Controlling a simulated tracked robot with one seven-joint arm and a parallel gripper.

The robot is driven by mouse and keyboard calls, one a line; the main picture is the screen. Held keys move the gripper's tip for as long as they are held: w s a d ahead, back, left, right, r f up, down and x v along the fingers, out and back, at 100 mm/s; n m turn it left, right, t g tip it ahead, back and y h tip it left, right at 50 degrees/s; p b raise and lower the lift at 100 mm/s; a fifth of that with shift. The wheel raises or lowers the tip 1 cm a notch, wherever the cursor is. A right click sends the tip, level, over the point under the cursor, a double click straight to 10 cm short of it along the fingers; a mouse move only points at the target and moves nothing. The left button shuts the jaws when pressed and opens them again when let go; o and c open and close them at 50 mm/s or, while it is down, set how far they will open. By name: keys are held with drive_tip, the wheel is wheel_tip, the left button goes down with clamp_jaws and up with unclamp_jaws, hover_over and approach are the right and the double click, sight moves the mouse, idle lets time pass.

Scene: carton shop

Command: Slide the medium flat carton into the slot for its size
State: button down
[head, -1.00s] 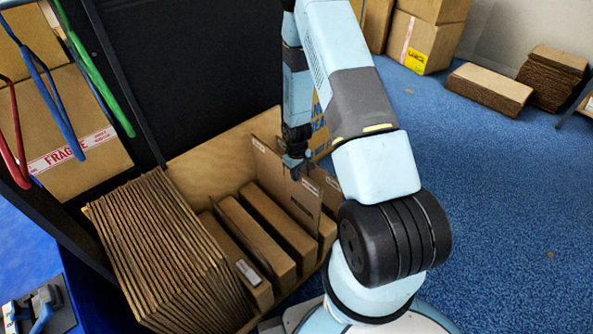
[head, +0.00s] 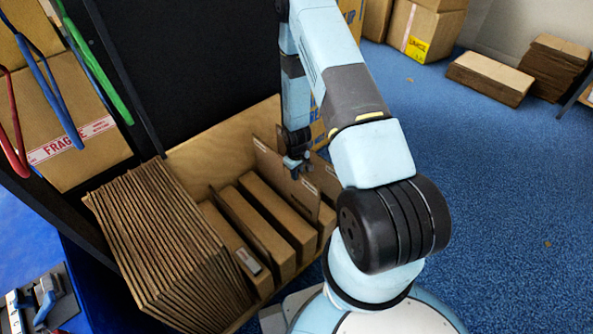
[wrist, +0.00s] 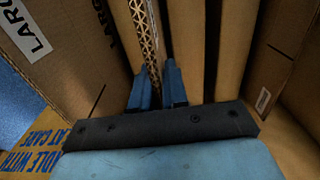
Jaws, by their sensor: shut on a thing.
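My gripper (head: 297,165) is over the wooden rack (head: 215,147) in the head view. In the wrist view its two blue fingers (wrist: 158,88) are shut on a thin flat carton (wrist: 147,32), seen edge-on with its corrugated edge showing. The held carton stands upright among the rack's pale dividers (wrist: 195,45). Its lower end is hidden, so I cannot tell how deep it sits. A brown carton marked LARGE (wrist: 75,65) stands to the left of the fingers in the wrist view. Another brown carton with a small white label (wrist: 263,98) is to the right.
Several flat cartons (head: 165,245) stand packed at the rack's left end. A dark panel (head: 190,70) rises behind the rack. Taped boxes (head: 425,32) and flat stacks (head: 490,78) are on the blue floor at the back right. Open floor (head: 500,200) lies to the right.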

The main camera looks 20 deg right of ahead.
sight(296, 183)
drive_tip(key=shift+f, duration=3.2)
drive_tip(key=c, duration=1.1)
unclamp_jaws()
drive_tip(key=shift+o, duration=0.2)
wheel_tip(296, 183, up, 14)
drive_tip(key=shift+f, duration=0.2)
